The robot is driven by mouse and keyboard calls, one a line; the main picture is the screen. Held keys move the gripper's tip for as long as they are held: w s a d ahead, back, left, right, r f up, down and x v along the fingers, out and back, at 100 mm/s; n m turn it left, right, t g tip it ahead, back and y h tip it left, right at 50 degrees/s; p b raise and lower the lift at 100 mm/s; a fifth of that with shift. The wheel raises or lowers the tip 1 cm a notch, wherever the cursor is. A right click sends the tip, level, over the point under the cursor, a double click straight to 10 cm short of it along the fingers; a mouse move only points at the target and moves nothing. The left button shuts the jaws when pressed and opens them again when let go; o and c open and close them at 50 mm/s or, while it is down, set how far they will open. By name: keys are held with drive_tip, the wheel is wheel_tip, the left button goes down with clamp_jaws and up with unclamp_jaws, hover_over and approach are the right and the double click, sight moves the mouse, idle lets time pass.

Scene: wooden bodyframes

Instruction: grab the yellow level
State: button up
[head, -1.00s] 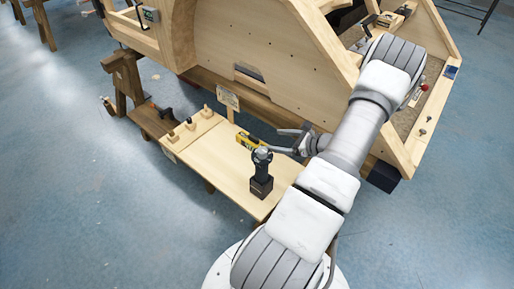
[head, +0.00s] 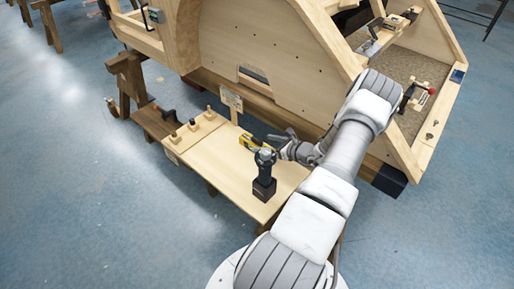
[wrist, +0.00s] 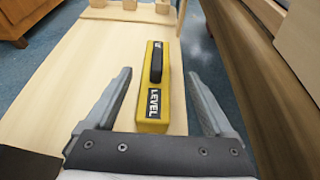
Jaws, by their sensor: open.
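A black cordless drill (head: 264,175) stands upright on the bench, close to the level and my gripper. The large wooden bodyframe (head: 265,60) rises directly behind the bench.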

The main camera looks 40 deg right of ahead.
sight(262, 145)
drive_tip(key=x, duration=0.2)
drive_tip(key=b+x, duration=0.1)
drive_tip(key=x, duration=0.2)
drive_tip(key=shift+a+f, duration=0.25)
drive_tip(key=shift+f, duration=0.15)
clamp_jaws()
